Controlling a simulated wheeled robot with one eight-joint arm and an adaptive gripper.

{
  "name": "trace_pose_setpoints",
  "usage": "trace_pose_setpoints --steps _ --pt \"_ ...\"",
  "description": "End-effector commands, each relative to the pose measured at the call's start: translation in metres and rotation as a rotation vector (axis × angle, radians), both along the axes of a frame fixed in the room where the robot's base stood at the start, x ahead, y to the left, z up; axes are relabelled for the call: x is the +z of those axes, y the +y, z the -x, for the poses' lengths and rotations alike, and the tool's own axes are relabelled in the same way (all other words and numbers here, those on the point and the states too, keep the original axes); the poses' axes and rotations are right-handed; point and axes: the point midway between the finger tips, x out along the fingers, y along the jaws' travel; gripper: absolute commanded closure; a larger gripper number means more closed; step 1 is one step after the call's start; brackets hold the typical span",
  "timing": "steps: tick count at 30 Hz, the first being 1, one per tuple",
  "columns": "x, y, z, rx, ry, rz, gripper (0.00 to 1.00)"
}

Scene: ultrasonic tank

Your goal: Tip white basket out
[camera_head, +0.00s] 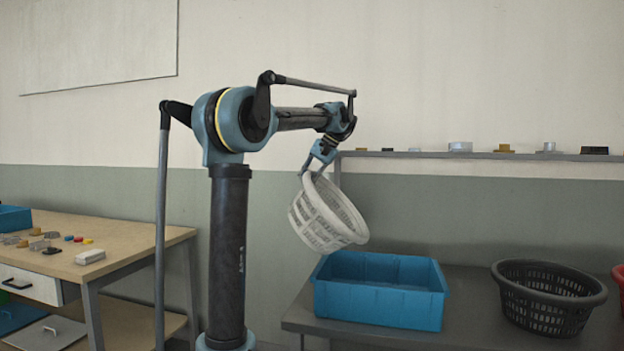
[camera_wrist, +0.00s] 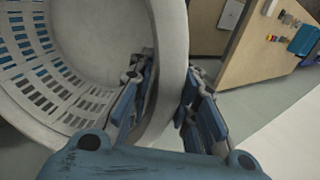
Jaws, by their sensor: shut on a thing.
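The white basket (camera_head: 325,213) hangs tilted in the air in the head view, above and a little left of a blue bin (camera_head: 378,303) on the dark table. My gripper (camera_head: 318,163) is shut on the basket's rim at its upper left. In the wrist view my gripper's fingers (camera_wrist: 165,105) stand on either side of the white basket's rim (camera_wrist: 172,60). The slatted wall shows at left, with blue showing through its slots. The part of the inside that shows looks empty; the rest is hidden.
A black basket (camera_head: 545,297) stands right of the blue bin, with a red one (camera_head: 619,285) partly in view beyond. A shelf (camera_head: 480,155) with small parts runs along the wall. A wooden workbench (camera_head: 120,240) with small items stands at left.

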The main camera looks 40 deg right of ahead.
Motion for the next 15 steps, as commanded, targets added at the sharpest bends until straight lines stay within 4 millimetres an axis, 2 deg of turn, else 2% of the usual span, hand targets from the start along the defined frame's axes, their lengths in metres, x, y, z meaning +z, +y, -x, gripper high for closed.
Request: trace_pose_setpoints --steps 15 --pt "-0.036 0.033 -0.038 0.005 0.21 0.179 1.0"
